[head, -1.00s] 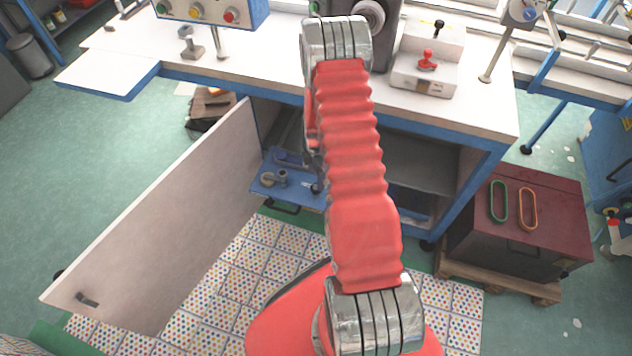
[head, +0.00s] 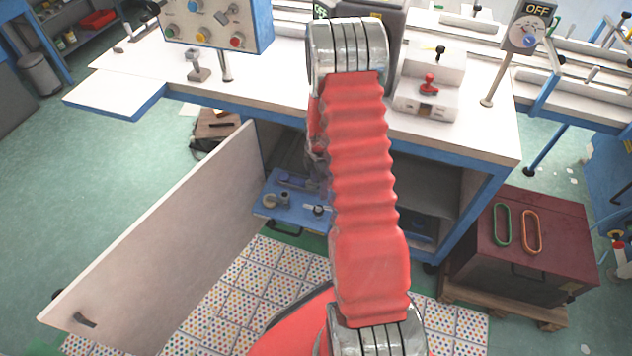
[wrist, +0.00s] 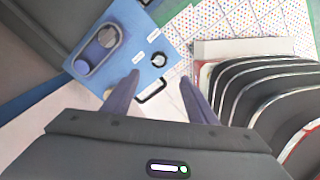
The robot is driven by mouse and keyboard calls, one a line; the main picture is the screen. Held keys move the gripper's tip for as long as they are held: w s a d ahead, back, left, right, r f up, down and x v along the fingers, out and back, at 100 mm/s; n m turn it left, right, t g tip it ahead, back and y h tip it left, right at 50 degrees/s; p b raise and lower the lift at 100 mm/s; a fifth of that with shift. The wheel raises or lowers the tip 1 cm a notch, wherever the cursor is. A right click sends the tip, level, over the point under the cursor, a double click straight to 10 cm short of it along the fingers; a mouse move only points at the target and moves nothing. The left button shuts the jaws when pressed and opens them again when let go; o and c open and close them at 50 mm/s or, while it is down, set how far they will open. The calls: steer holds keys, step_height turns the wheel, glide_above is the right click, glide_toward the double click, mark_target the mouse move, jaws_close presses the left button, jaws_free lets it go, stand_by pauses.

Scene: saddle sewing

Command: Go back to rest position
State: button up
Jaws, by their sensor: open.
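My gripper (wrist: 160,88) shows in the wrist view with its two dark fingers spread apart and nothing between them. It hangs near the front edge of a blue pull-out tray (wrist: 128,30), by the tray's black handle (wrist: 152,92). In the head view the tray (head: 275,212) sticks out of the open cabinet under the bench. My red arm covers the middle of that view, and the fingers cannot be made out there.
The cabinet door (head: 160,235) stands open at the left. The white bench top (head: 290,65) carries a control box (head: 215,22) and a white block with a red knob (head: 430,85). A dark red box (head: 530,240) stands on a pallet at the right.

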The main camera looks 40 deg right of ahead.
stand_by(0.3)
steer(key=s+a+r+m+g, duration=0.2)
steer(key=s+a+m, duration=0.1)
steer(key=s+m, duration=0.4)
steer(key=s+a+r+m+t, duration=0.2)
steer(key=s+a+r, duration=0.2)
steer(key=r, duration=0.9)
steer(key=s+a+r+m+t, duration=0.3)
steer(key=s+a+r, duration=0.1)
steer(key=a+r, duration=0.7)
steer(key=s+a+r+m+t, duration=0.2)
steer(key=a+r, duration=0.5)
steer(key=r, duration=0.7)
steer(key=s+m, duration=0.1)
steer(key=s, duration=0.1)
steer(key=shift+s+a+r+t, duration=0.3)
steer(key=shift+a+r, duration=0.05)
steer(key=shift+a, duration=0.05)
